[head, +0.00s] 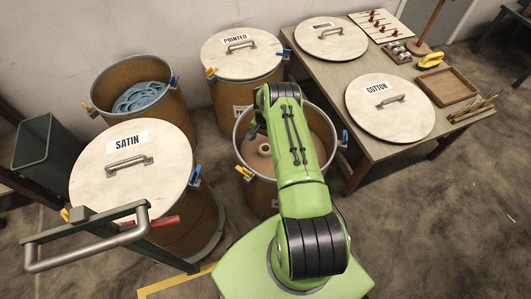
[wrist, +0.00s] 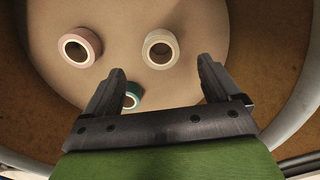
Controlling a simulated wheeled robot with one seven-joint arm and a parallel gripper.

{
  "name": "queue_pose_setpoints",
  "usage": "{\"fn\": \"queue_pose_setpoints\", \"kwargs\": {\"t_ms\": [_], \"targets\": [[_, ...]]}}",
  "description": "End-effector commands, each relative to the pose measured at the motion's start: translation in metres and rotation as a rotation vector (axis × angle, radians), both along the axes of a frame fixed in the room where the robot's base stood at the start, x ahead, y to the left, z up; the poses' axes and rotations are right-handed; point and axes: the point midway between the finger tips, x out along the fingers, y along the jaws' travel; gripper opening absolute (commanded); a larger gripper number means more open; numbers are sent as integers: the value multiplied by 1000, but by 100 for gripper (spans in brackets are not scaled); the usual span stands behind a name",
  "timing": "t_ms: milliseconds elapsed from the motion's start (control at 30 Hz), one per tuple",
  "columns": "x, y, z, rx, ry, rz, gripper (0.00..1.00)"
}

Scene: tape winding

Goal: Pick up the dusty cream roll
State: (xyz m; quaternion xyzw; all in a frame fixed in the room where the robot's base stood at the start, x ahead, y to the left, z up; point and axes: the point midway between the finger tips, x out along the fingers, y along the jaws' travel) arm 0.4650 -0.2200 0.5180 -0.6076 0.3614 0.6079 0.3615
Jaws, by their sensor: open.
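The cream roll (wrist: 160,49) lies in the bottom of an open drum (wrist: 200,20), in the upper middle of the wrist view. My gripper (wrist: 161,73) is inside or over the drum, open and empty, with its two dark fingers spread apart. The cream roll shows beyond the fingertips, roughly in line with the gap between them, and nothing is held. In the head view a pale roll (head: 264,149) shows inside the open drum (head: 243,126), left of my green arm. The arm hides my gripper and much of the drum's inside there.
A pink roll (wrist: 80,47) lies left of the cream one, and a teal roll (wrist: 131,95) is partly hidden by the left finger. The drum wall surrounds them. Lidded drums marked SATIN (head: 125,185) and PRINTED (head: 222,60) stand nearby; a table (head: 345,110) is at right.

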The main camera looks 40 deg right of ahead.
Motion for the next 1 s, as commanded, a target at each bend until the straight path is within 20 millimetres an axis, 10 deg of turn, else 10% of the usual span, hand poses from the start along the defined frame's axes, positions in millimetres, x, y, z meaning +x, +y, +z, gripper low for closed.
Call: {"fn": "queue_pose_setpoints", "kwargs": {"t_ms": [433, 733, 1000], "targets": [[1, -3, -78, 0, 1, 2, 90], [2, -3, -83, 0, 0, 2, 90], [2, -3, -83, 0, 0, 2, 49]]}}
